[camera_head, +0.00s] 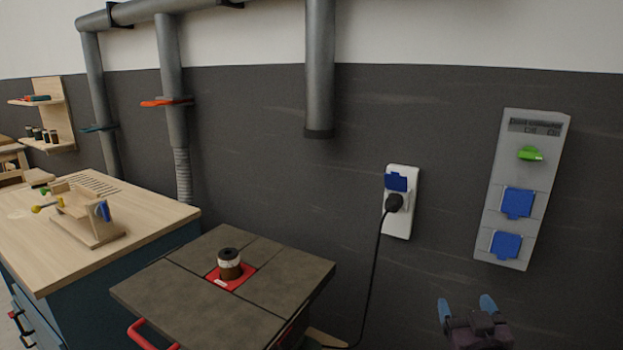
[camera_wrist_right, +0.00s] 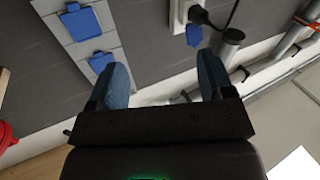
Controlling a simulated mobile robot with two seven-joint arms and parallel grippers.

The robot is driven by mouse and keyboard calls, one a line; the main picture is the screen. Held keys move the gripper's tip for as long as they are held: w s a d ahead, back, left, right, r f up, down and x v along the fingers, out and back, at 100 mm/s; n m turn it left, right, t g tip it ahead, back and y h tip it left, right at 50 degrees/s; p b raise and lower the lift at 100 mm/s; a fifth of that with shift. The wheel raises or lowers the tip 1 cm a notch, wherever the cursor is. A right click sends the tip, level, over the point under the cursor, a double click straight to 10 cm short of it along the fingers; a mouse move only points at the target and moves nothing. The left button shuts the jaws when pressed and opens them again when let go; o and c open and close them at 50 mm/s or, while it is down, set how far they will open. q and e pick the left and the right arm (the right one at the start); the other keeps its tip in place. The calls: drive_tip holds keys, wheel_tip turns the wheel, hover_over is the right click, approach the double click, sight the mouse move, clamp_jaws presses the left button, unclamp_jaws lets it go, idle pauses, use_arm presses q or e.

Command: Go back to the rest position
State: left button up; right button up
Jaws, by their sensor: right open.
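My right gripper (camera_head: 467,306) is at the lower right of the head view, in front of the dark wall and below the grey switch panel. Its two blue fingertips are apart with nothing between them. The right wrist view shows the same open fingers (camera_wrist_right: 165,82), with wall and floor beyond them. My left gripper is in neither view.
A grey panel (camera_head: 522,190) with a green switch and blue socket covers is on the wall. A white socket (camera_head: 402,220) holds a black plug (camera_head: 394,202) with a hanging cable. A dark-topped machine table (camera_head: 180,292) and a wooden workbench (camera_head: 150,212) stand left.

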drive_tip(key=s+a+f+g+y, duration=0.1)
drive_tip(key=s+f+g, duration=0.6)
drive_tip(key=s+f, duration=1.8)
drive_tip(key=shift+s+a+f+g, duration=0.3)
drive_tip(key=shift+s, duration=0.7)
drive_tip(key=shift+c, duration=0.3)
